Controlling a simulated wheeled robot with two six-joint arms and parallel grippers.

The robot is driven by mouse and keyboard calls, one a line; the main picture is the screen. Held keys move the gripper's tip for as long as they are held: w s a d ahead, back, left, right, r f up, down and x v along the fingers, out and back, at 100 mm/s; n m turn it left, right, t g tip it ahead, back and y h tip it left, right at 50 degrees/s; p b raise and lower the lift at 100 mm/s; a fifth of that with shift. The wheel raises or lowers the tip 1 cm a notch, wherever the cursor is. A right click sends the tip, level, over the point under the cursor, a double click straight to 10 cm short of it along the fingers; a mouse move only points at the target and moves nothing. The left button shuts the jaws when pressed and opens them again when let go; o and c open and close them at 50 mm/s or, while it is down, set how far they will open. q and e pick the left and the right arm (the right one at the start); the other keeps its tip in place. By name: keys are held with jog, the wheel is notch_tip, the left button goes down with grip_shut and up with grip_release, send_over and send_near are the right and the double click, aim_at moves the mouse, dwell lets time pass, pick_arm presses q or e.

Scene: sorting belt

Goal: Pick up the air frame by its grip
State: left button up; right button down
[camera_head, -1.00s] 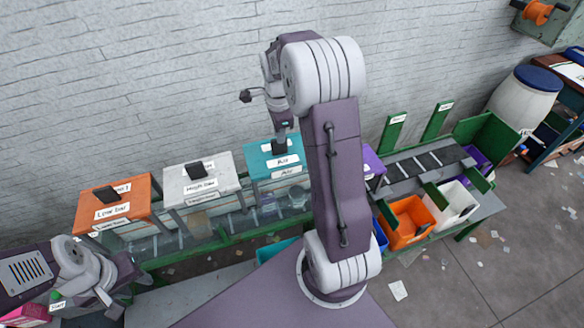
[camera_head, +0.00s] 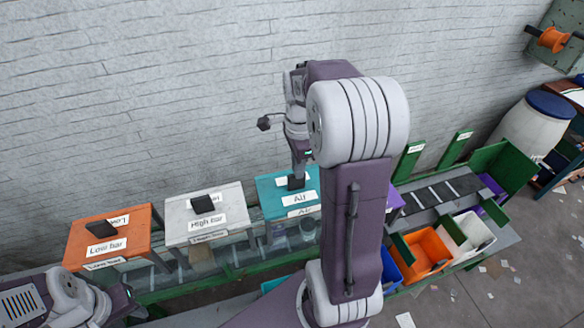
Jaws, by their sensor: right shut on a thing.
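The air frame (camera_head: 270,199) is a teal box-like frame with white "Air" labels, right of the white frame in the row. Its black grip (camera_head: 296,182) stands up from the top. My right gripper (camera_head: 299,173) comes down from above and is shut on this grip; the fingertips are small and partly merge with it. The frame looks level with its neighbours, and I cannot see a gap under it. My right arm hides the area just right of it. My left gripper (camera_head: 128,303) is low at the bottom left, away from the frame; its jaws are unclear.
The orange Low bar frame (camera_head: 85,255) and white High bar frame (camera_head: 178,234) stand to the left. A purple frame (camera_head: 396,203) is mostly behind my arm. Orange (camera_head: 420,250) and white (camera_head: 472,232) bins stand right. The grey brick wall (camera_head: 150,90) is behind.

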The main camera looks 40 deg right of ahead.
jog(key=s+d+r+b, duration=0.1)
jog(key=s+d+r, duration=0.4)
jog(key=s+d, duration=0.2)
jog(key=shift+s+d+r, duration=0.15)
jog(key=shift+s+d, duration=0.1)
jog(key=shift+s, duration=0.55)
jog(key=shift+c, duration=2.2)
grip_release()
